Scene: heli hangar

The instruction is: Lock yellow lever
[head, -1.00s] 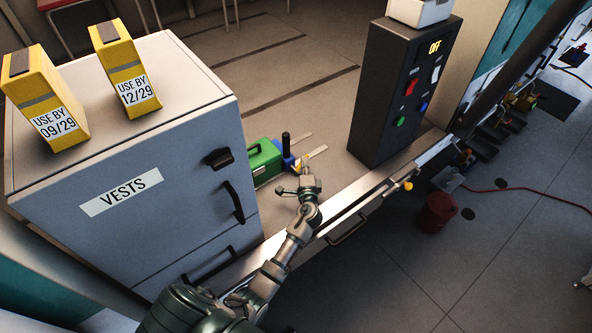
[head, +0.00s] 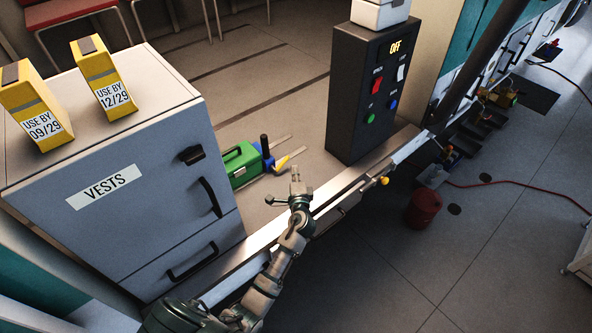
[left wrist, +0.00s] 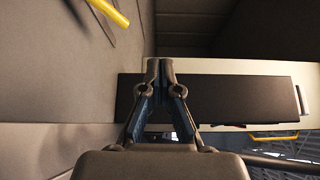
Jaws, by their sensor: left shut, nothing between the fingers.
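A small yellow knob (head: 384,181) sticks out at the metal sill, right of my left gripper in the head view; I cannot tell if it belongs to the lever. My left gripper (head: 295,173) is shut and empty above the sill, apart from the knob. In the left wrist view the gripper (left wrist: 160,68) shows with its fingertips together. A yellow bar (left wrist: 107,13) crosses the top left there, away from the fingertips. A thin yellow bar (left wrist: 275,136) shows at the lower right. My right gripper is not in view.
A grey VESTS cabinet (head: 150,215) with two yellow boxes stands left. A dark control box (head: 350,110) reading OFF stands right. A red bucket (head: 423,209) stands on the open floor at right.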

